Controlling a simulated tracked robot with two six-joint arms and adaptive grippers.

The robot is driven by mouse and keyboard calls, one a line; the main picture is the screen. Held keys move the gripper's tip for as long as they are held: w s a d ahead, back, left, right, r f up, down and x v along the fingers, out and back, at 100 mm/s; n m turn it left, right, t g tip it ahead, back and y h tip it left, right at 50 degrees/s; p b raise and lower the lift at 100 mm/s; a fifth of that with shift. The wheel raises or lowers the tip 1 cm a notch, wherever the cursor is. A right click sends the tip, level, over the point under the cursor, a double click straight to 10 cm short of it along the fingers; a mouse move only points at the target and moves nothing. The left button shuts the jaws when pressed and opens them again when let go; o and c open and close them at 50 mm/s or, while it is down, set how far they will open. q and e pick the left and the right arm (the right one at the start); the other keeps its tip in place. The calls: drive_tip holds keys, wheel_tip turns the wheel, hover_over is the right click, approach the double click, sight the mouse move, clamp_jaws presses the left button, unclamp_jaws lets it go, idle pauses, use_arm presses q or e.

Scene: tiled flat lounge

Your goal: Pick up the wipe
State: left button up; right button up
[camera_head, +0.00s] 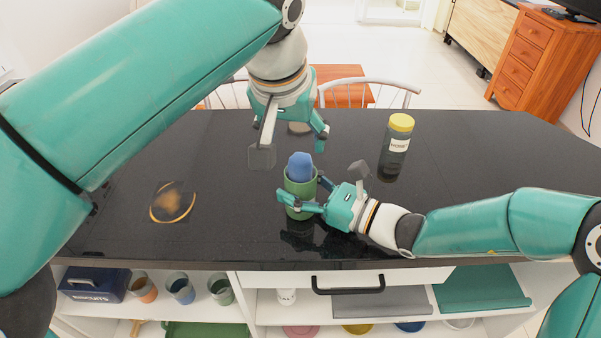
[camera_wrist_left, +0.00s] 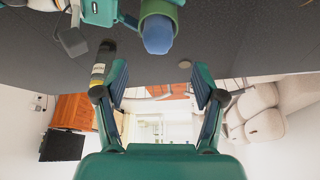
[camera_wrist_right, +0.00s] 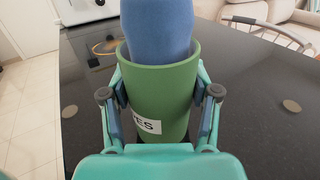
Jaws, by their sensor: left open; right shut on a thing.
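The blue wipe (camera_head: 300,163) sticks up out of the top of a green canister (camera_head: 297,188). In the right wrist view the wipe (camera_wrist_right: 158,28) rises from the canister (camera_wrist_right: 165,92), whose white label ends in "ES". My right gripper (camera_head: 308,196) is shut around the canister from the right, and the canister looks upright. My left gripper (camera_head: 291,146) is open and empty, behind and above the wipe in the head view. In the left wrist view the wipe (camera_wrist_left: 158,36) is at the top, beyond the open fingers (camera_wrist_left: 160,82), with no contact visible.
A dark jar with a yellow lid (camera_head: 397,143) stands at the right on the black counter (camera_head: 460,190). Cups, a blue box (camera_head: 95,284) and other items fill the shelves below. The counter's right part is clear.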

sight(301, 159)
use_arm(q)
drive_tip(key=x, duration=0.8)
drive_tip(key=shift+d+f, duration=0.2)
drive_tip(key=shift+c, duration=0.3)
drive_tip(key=c, duration=1.2)
drive_tip(key=shift+o, duration=0.2)
drive_tip(key=shift+r, duration=5.05)
use_arm(e)
drive_tip(key=o, duration=1.3)
drive_tip(key=shift+c, duration=0.2)
